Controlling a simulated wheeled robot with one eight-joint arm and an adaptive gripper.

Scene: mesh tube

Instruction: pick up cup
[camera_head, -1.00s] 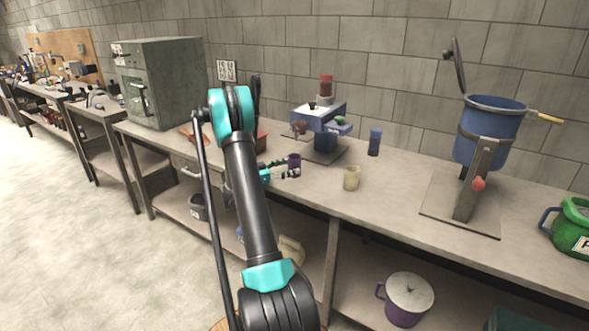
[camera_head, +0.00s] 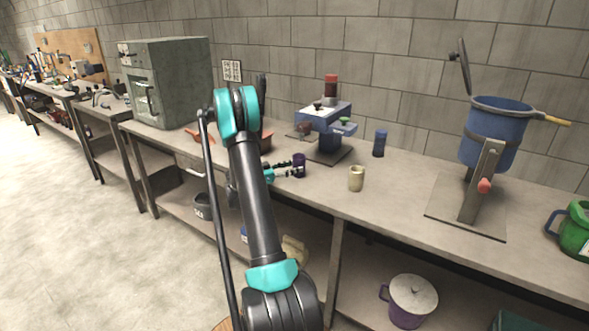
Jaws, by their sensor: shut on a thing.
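A small dark purple cup (camera_head: 299,161) stands upright on the workbench (camera_head: 395,205), just right of the middle of the view. My gripper (camera_head: 296,169) reaches in from the left, low over the bench. Its dark fingers are shut on the cup's sides. The cup's base seems to be at the bench top, but I cannot tell whether it touches. My arm crosses the front of the view and hides part of the bench.
A beige cup (camera_head: 356,178) and a blue cylinder (camera_head: 379,143) stand to the right. A blue machine (camera_head: 325,121) is close behind the purple cup. A large blue pot (camera_head: 493,135) on a stand is farther right. Bare bench top lies between them.

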